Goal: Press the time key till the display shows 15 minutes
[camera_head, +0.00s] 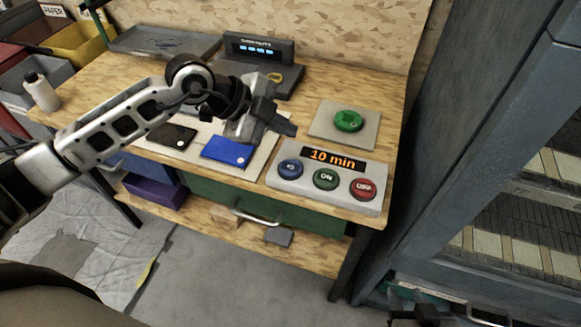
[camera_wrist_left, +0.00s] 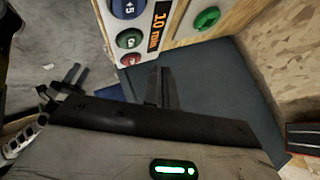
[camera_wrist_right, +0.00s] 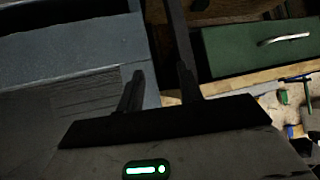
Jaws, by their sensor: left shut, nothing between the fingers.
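The control panel (camera_head: 275,180) is a pale grey box at the front right of the wooden workbench. Its display (camera_head: 333,159) reads "10 min" in orange. Below the display are a blue key (camera_head: 290,169), a green ON key (camera_head: 325,179) and a red OFF key (camera_head: 363,187). In the left wrist view the blue key (camera_wrist_left: 128,8) is marked "+5". My left gripper (camera_head: 285,127) is shut and empty, above the bench behind the panel and apart from the keys. My right gripper (camera_wrist_right: 158,82) is open and empty, low at the right, away from the panel.
A green button on a plate (camera_head: 348,121) stands behind the panel. A blue square (camera_head: 226,151) and a black square (camera_head: 171,136) lie left of it. A dark device with a lit display (camera_head: 259,48) stands at the back. A large grey cabinet (camera_head: 450,120) borders the bench's right.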

